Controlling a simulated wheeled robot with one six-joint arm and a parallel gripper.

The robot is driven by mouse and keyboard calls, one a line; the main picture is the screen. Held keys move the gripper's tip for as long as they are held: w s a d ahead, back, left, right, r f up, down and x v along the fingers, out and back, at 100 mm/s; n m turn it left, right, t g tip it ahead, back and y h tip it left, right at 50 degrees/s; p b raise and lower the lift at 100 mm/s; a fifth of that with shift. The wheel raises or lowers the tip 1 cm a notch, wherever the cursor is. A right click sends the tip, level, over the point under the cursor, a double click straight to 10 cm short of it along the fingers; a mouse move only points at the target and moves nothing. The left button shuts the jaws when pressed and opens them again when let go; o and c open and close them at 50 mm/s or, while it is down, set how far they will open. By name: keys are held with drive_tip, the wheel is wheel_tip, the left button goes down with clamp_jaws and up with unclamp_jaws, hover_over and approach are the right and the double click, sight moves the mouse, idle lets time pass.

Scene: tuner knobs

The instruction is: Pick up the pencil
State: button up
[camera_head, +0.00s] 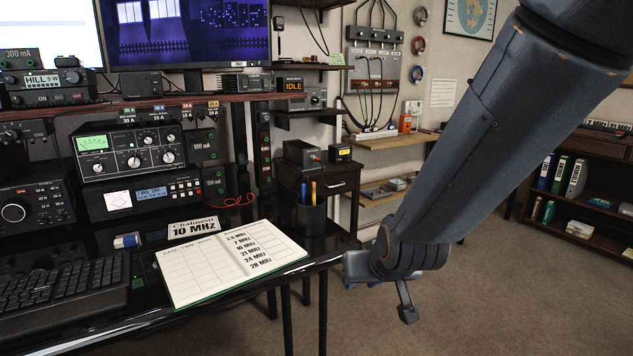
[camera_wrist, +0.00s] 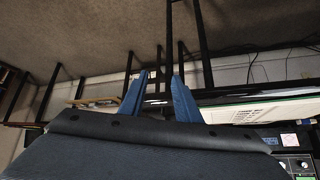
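A dark pencil cup (camera_head: 311,217) stands at the back right of the black desk in the head view. Upright in it are a yellow stick (camera_head: 313,191) and blue ones (camera_head: 302,190); I cannot tell for sure which is the pencil. My gripper (camera_head: 354,272) is off the desk's right edge, to the right of and lower in the picture than the cup, and apart from it. In the wrist view its two blue fingers (camera_wrist: 158,92) stand apart with nothing seen held between them. No pencil can be made out in the wrist view.
An open logbook (camera_head: 215,272) lies on the desk's front edge, with a keyboard (camera_head: 65,290) to its left. Radios (camera_head: 130,150) and a "10 MHz" sign (camera_head: 193,228) stand behind. A small drawer cabinet (camera_head: 325,185) is behind the cup. Carpeted floor (camera_head: 480,300) at right is clear.

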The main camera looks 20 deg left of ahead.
drive_tip(key=w+a+r+t+y+p, duration=0.2)
drive_tip(key=w+a+r+t+p, duration=0.1)
drive_tip(key=w+a+r+p, duration=0.3)
drive_tip(key=t+y+p, duration=0.2)
drive_tip(key=t+p, duration=0.4)
drive_tip(key=p, duration=0.4)
approach(314, 191)
drive_tip(key=shift+n, duration=0.4)
drive_tip(key=shift+p+x, duration=0.8)
drive_tip(key=shift+x, duration=3.45)
clamp_jaws()
